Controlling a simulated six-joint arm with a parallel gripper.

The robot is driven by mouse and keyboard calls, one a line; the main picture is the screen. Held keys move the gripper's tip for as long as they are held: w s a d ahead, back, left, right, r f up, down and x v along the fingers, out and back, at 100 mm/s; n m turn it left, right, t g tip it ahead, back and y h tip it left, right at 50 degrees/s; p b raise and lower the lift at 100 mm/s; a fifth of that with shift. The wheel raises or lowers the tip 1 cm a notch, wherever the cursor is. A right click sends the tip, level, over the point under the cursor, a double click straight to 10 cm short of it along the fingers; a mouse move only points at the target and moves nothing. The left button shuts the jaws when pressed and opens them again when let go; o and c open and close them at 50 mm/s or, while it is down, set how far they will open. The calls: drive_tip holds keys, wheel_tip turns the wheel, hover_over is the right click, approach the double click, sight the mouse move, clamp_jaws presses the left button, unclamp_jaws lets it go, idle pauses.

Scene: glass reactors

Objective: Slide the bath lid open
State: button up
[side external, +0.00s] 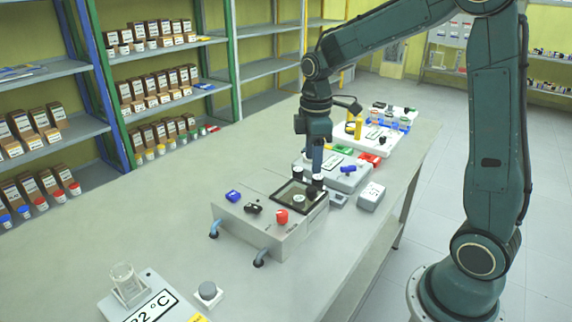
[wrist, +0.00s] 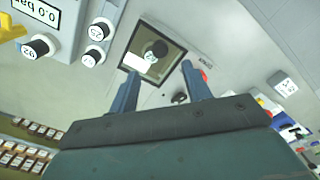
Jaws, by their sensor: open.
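The bath (side external: 262,232) is a light grey box on the bench with blue, black and red knobs on top. Its top has a dark square frame (side external: 276,190), which also shows in the wrist view (wrist: 184,50). A dark round knob (wrist: 157,48) with a pale label shows within the frame, beside a white patch. I cannot tell exactly where the lid's edges lie. My gripper (side external: 316,186) points down at the frame's far right side. Contact cannot be told.
The bath's red knob (side external: 281,216) is close to the right finger in the wrist view. A grey device (side external: 343,175) and a small grey box (side external: 370,196) stand beyond the bath. A hotplate with a glass beaker (side external: 127,284) stands in front. The bench left of the bath is clear.

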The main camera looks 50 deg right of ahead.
sight(312, 189)
wheel_tip(312, 189, down, 8)
drive_tip(key=shift+f, duration=0.25)
idle(0.4)
clamp_jaws()
